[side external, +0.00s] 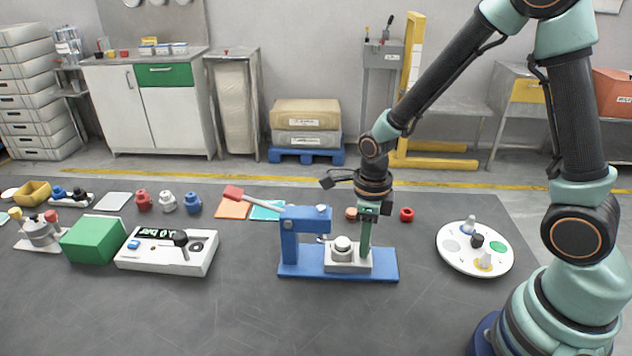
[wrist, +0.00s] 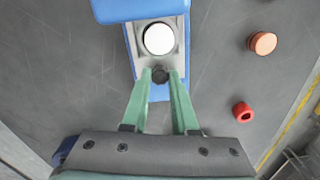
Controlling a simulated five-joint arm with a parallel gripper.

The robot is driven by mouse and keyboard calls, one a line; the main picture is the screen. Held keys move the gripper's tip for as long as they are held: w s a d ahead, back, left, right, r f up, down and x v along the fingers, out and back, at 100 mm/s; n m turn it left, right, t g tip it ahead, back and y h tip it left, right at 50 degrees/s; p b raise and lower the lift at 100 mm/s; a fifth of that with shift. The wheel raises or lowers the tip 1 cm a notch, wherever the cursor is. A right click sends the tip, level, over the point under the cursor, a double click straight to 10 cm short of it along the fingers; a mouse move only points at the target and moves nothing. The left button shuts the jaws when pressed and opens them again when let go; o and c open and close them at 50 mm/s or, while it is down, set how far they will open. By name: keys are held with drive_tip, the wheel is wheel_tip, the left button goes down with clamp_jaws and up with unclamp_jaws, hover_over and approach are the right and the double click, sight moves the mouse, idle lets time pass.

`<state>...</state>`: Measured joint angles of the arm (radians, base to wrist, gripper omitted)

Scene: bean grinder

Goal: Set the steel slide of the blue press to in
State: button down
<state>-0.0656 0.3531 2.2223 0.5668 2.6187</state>
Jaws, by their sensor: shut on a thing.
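The blue press (side external: 290,240) stands on the dark table, with its base reaching to the right. Its steel slide (side external: 348,265) lies on that base, carrying a round steel cup (side external: 342,249). In the wrist view the cup's bright top (wrist: 158,38) shows just clear of the blue press head (wrist: 140,8). My gripper (side external: 365,260) points down at the slide's right end. In the wrist view its green fingers (wrist: 160,77) are shut on the slide's small black knob (wrist: 160,72). The press lever (side external: 255,199) with a red grip slopes up to the left.
A white box with a display (side external: 165,258) and a green block (side external: 93,240) stand left. A round white tray (side external: 450,262) stands right. A red ring (side external: 406,215) and an orange piece (side external: 351,213) lie behind the press. The table in front is clear.

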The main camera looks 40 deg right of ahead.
sight(341, 242)
drive_tip(key=shift+w+a, duration=1.75)
drive_tip(key=shift+w, duration=0.05)
drive_tip(key=c, duration=0.7)
unclamp_jaws()
drive_tip(key=shift+s+r, duration=0.1)
wheel_tip(341, 242, up, 12)
